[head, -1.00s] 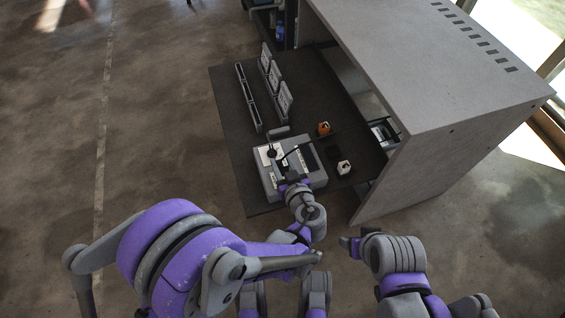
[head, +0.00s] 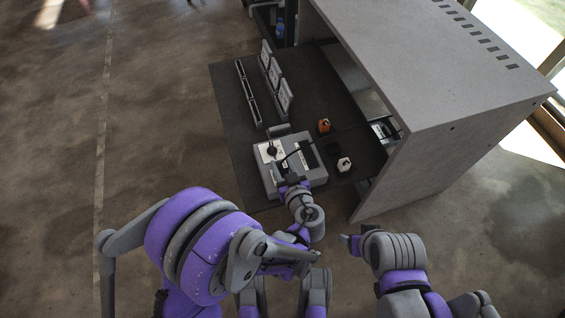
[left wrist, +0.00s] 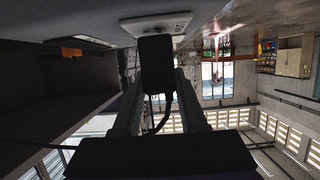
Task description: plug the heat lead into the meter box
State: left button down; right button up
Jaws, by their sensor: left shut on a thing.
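The grey meter box (head: 316,176) stands on the near end of the dark bench, with a white panel, a black knob and a dark window on top. My left gripper (head: 288,181) is at its near side. In the left wrist view this gripper (left wrist: 158,92) is shut on a black plug (left wrist: 157,62), with a cable hanging from it. The plug's end is at a pale plate (left wrist: 155,23); I cannot tell whether it touches or is in it. Which lead this is cannot be read. My right gripper (head: 347,243) is off the bench, its jaws unclear.
An orange connector (head: 323,125) and a white connector (head: 344,164) sit on the bench (head: 232,113) right of the box. A slotted rail (head: 248,94) and several upright panels (head: 274,77) stand behind. A large grey hood (head: 440,75) overhangs the right side.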

aim_at(287, 168)
pick_arm(q)
jog(key=shift+a, duration=0.15)
jog(key=shift+c, duration=1.8)
grip_release()
jog(key=s+r+p, duration=0.1)
jog(key=r, duration=0.1)
jog(key=s+d+r+p, duration=0.1)
jog(key=r+p, duration=0.1)
jog(key=s+r+p, duration=0.1)
jog(key=shift+s+d+r+p, duration=0.25)
jog(key=shift+s+r+p, duration=0.15)
jog(key=shift+f, duration=0.1)
